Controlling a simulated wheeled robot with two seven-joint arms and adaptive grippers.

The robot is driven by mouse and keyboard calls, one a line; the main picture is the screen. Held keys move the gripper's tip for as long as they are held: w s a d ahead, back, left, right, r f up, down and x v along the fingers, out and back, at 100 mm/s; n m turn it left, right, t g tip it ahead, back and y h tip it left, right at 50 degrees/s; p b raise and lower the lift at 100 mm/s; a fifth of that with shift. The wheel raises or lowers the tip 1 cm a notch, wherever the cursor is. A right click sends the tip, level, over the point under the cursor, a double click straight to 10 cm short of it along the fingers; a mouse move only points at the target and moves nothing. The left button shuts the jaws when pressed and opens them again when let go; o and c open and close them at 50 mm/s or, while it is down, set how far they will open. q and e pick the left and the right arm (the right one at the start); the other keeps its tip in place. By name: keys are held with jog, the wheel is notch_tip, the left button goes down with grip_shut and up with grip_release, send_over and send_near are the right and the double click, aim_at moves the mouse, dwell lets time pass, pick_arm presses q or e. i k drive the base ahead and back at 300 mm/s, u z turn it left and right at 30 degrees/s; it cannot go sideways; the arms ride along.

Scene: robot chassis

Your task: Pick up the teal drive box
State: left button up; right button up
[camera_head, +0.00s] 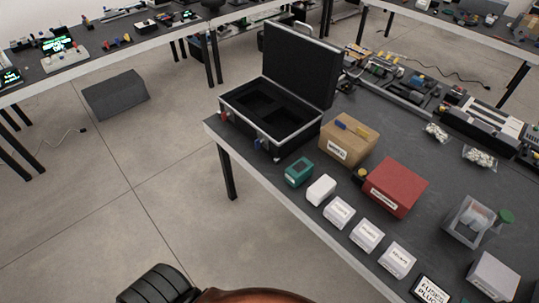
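The teal drive box (299,172) sits on the dark table (263,188) near its front edge, just in front of the open black case and left of a white box. It is small, with a pale label on its front face. Nothing touches it that I can see. Neither of my grippers shows in the head view.
An open black case (297,88) with its lid up stands behind the teal box. A cardboard box (349,142), a red box (396,187), and several white boxes (340,212) stand to the right. A grey block (116,96) lies on the open floor at left.

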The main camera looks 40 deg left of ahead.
aim_at(302, 170)
jog(key=u, duration=1)
jog(key=i, duration=0.9)
jog(key=u, duration=0.95)
